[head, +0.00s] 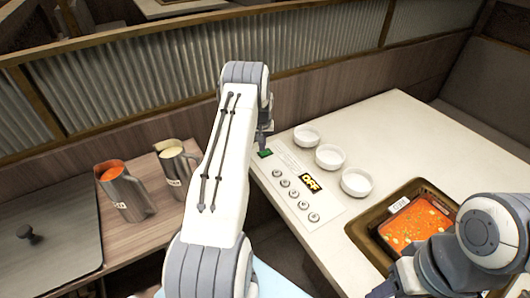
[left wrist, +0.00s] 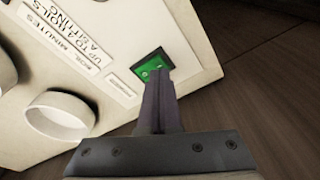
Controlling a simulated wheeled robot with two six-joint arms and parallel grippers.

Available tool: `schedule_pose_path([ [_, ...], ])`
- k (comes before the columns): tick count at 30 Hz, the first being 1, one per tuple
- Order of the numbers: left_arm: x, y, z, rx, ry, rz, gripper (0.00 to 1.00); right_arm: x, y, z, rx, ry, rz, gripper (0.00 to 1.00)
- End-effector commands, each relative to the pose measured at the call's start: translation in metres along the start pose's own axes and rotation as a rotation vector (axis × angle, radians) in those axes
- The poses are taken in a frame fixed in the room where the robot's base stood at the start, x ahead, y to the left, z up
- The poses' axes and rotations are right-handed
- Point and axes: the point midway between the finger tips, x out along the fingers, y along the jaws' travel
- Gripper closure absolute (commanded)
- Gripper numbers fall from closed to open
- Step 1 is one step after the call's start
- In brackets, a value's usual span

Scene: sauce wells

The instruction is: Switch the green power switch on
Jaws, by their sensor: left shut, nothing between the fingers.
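The green power switch (head: 264,153) sits at the far left corner of the white control panel (head: 325,207) on the table. In the left wrist view the green switch (left wrist: 148,64) shows a lit green face in a dark frame. My left gripper (head: 265,143) is shut and empty, pointing down just over the switch. In the left wrist view its fingertips (left wrist: 158,76) overlap the switch's near edge; I cannot tell whether they touch it. The panel's display (head: 311,182) reads OFF in yellow. My right gripper (head: 385,288) is partly cut off at the bottom right, its jaws unclear.
Several round knobs (head: 295,194) line the panel. Three white bowls (head: 330,157) stand beyond it. A tray of red food (head: 413,224) is set into the table at right. Two metal pitchers (head: 125,190) stand on the wooden counter at left, beside a lidded grey surface (head: 50,240).

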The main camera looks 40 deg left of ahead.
Motion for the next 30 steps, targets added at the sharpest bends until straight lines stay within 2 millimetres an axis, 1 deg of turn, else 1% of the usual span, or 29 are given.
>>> schedule_pose_path([
  [28, 0.015, 0.0, 0.002, 0.0, 0.001, 0.0, 1.0, 0.011, 0.001, 0.001, 0.0, 0.0, 0.0, 0.5],
  [30, 0.013, 0.0, 0.002, 0.0, 0.001, 0.0, 1.0, 0.01, 0.001, 0.001, 0.0, 0.0, 0.0, 0.5],
])
